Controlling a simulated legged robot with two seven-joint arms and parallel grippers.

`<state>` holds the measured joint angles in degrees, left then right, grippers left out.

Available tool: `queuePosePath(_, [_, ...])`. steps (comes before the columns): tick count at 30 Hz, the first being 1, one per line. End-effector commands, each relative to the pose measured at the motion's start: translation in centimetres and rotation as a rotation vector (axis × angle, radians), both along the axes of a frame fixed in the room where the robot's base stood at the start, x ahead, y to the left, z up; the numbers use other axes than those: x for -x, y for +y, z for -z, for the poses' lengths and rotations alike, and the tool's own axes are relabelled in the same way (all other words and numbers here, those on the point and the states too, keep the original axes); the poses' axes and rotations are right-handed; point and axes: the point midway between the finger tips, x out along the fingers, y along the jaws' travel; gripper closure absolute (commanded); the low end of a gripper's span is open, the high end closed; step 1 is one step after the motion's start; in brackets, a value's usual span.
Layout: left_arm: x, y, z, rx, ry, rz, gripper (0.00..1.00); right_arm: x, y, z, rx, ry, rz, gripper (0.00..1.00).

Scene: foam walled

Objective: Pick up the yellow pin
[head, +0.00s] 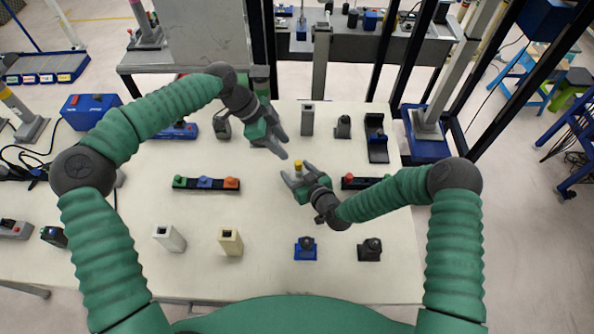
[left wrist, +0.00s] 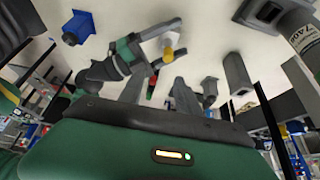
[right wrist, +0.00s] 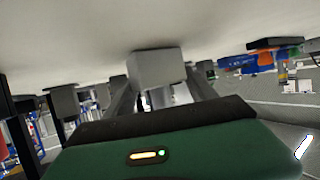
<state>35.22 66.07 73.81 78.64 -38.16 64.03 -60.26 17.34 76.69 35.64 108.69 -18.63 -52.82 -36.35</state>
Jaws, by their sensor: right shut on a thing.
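The yellow pin (head: 298,163) is in the middle of the table area in the head view. My right gripper (head: 298,173) is at it, its fingers on either side and shut on it. The pin (left wrist: 168,53) also shows in the left wrist view, between the right gripper's grey fingers. In the right wrist view I cannot make out its yellow part; a pale grey block (right wrist: 157,69) appears between the fingers. My left gripper (head: 283,147) is just above and left of the pin in the head view, empty, with its fingers apart.
Two pale upright blocks (head: 230,242) and a blue-based part (head: 306,248) stand nearer me. A tall grey block (head: 307,119) stands behind.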

Motion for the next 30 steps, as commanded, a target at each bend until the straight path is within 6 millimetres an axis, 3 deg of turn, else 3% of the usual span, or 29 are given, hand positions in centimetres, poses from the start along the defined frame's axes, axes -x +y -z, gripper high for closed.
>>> queuePosePath(5, [1.6, -2.8, 2.0, -0.126, -0.059, 0.162, 0.53, 0.0, -0.2, 0.1, 0.001, 0.002, 0.002, 0.81])
queuePosePath(9, [3.8, -5.4, 4.4, -0.367, -0.201, 0.476, 0.53, 0.0, -0.1, 0.1, 0.002, 0.002, 0.002, 0.81])
queuePosePath(12, [4.5, -6.1, 4.2, -0.531, -0.321, 0.702, 0.53, 0.0, -0.1, 0.1, 0.003, 0.002, 0.001, 0.81])
queuePosePath(16, [4.4, -6.4, 2.2, -0.683, -0.450, 0.913, 0.53, 0.0, -0.1, 0.2, 0.003, 0.003, 0.001, 0.81])
queuePosePath(20, [4.1, -6.4, 0.5, -0.755, -0.523, 1.015, 0.53, 0.0, 0.0, 0.2, 0.003, 0.003, 0.001, 0.81])
queuePosePath(22, [3.9, -6.2, 0.7, -0.769, -0.534, 1.038, 0.53, 0.0, 0.1, 0.2, 0.004, 0.002, 0.001, 0.81])
queuePosePath(30, [1.9, -5.6, 5.5, -0.772, -0.533, 1.040, 0.53, -0.1, 0.0, 0.1, 0.002, 0.002, 0.002, 0.81])
